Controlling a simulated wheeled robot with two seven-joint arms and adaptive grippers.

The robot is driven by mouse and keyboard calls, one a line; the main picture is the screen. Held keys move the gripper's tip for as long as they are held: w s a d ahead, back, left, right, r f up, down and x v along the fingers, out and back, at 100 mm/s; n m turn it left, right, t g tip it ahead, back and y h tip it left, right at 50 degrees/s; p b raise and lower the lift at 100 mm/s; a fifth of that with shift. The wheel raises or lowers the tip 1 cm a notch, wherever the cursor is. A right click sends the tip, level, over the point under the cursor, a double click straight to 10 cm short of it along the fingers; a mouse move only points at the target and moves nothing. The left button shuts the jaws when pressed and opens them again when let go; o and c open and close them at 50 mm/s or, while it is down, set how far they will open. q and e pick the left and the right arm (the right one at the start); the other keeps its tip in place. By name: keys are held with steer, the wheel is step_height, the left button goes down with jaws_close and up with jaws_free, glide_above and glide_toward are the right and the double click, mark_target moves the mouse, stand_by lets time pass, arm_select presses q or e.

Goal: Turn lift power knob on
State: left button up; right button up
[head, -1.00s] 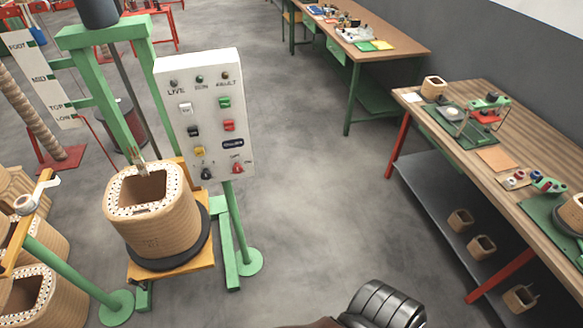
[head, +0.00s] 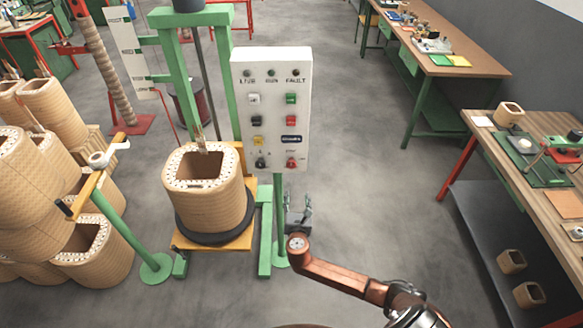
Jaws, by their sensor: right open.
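The white control panel (head: 272,92) stands upright on a green post (head: 280,205) in the middle of the head view. It has three small lamps on top, rows of coloured buttons and a small dark display (head: 291,139). At its bottom are a black knob (head: 260,163) on the left and a red knob (head: 291,163) on the right. Their labels are too small to read, so I cannot tell which is the lift power knob. My right gripper (head: 298,202) is open and empty, below the panel's lower right edge and apart from the knobs. My left gripper is not in view.
A wound coil (head: 205,205) sits on a black disc on a yellow platform left of the panel, under a green lift frame (head: 165,60). Several coils are stacked at left, behind a yellow crank bar (head: 88,190). A wooden workbench (head: 505,155) stands at right. The floor between is clear.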

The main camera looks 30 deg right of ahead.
steer(key=n+t+h, duration=0.1)
steer(key=n+t, duration=0.1)
glide_toward(291, 166)
steer(key=x, duration=0.2)
steer(key=b+x, duration=0.1)
steer(key=x, duration=0.6)
steer(key=shift+r, duration=0.1)
steer(key=c, duration=1.2)
